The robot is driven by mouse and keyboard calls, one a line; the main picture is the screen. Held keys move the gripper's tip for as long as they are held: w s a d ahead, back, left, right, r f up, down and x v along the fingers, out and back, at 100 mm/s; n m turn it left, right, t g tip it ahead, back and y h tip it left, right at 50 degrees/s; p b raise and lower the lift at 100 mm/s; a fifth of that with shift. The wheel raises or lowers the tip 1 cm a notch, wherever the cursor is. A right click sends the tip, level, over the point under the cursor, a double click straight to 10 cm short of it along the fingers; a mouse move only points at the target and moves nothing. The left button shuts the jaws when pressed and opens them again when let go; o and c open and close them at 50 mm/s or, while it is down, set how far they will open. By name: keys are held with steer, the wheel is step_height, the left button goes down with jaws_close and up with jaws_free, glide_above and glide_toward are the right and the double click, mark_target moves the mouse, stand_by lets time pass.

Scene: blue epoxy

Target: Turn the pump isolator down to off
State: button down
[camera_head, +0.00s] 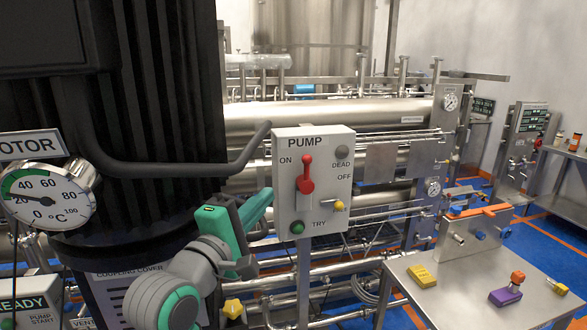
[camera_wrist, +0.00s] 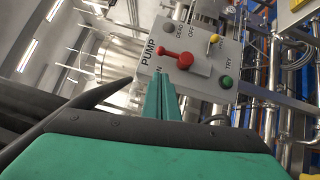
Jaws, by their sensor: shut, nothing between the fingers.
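The pump isolator (camera_head: 326,211) is a pale grey box marked PUMP on a post. Its red lever (camera_head: 306,172) points up, beside the ON label; the OFF label is at the right. The box also shows in the wrist view (camera_wrist: 200,80), with the red lever (camera_wrist: 177,57) seen sideways. A grey lamp, a small yellow part and a green button sit on its face. My gripper (camera_head: 268,194) is at the left of the box, its green fingers shut and empty. In the wrist view the fingertips (camera_wrist: 160,76) show just below the lever, apart from it as far as I can tell.
A dark ribbed motor with a gauge (camera_head: 45,195) stands close at the left. A black curved bar (camera_head: 190,168) passes above my gripper. Steel pipes fill the space behind. A steel bench (camera_head: 455,300) with padlocks and an orange-handled box stands at the right.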

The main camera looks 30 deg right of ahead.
glide_toward(306, 173)
steer(key=w+d+r, duration=0.2)
steer(key=w, duration=0.1)
steer(key=w+d+r, duration=0.1)
steer(key=w, duration=0.1)
steer(key=shift+d+r, duration=0.3)
steer(key=shift+r, duration=0.05)
